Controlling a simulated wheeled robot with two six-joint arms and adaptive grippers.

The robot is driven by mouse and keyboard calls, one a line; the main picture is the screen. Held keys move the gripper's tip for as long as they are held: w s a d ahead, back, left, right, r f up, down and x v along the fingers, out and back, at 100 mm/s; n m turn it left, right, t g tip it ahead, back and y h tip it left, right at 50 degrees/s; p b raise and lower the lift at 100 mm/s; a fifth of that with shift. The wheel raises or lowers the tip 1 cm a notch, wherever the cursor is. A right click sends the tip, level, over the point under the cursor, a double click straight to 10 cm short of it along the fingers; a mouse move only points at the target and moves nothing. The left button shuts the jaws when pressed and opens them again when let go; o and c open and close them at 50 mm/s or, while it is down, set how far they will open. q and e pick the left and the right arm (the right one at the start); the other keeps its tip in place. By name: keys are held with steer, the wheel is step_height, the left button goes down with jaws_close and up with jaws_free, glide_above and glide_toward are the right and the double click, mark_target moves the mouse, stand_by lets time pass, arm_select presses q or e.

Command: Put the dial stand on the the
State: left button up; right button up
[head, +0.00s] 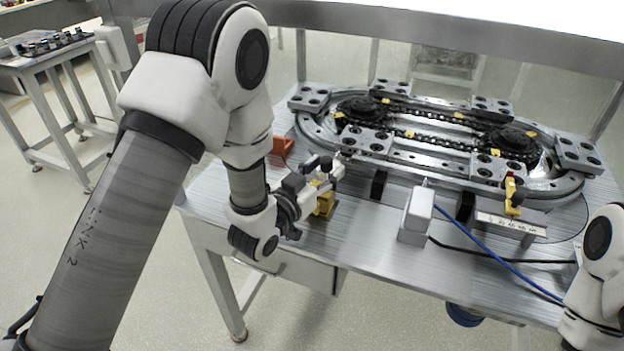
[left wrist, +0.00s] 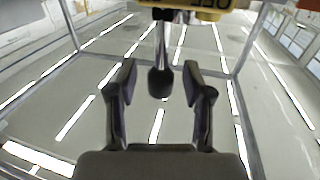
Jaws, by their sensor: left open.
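A yellow piece (head: 325,203), which looks like the dial stand, is on the table's left front part, partly hidden by my left gripper (head: 322,172). In the left wrist view a yellow block (left wrist: 205,14) with dark lettering is at the top edge. A thin stem with a dark rounded end (left wrist: 160,82) reaches down from it between the fingers. My left gripper shows there too (left wrist: 160,80), open, its fingers apart on either side of the dark end. I cannot tell whether they touch it. My right gripper is out of view.
The oval ring track (head: 440,130) with chain and grey carriages fills the table's back. An orange-red bracket (head: 283,146) lies left of it. A white box (head: 417,213) with blue and black cables stands at the front, and a labelled ruler-like plate (head: 510,224) is to its right.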

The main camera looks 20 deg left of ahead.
arm_select(q)
steer(key=p+v, duration=0.6)
steer(key=v, duration=0.5)
steer(key=shift+s+a, duration=0.1)
steer(key=shift+s, duration=0.05)
stand_by(1.5)
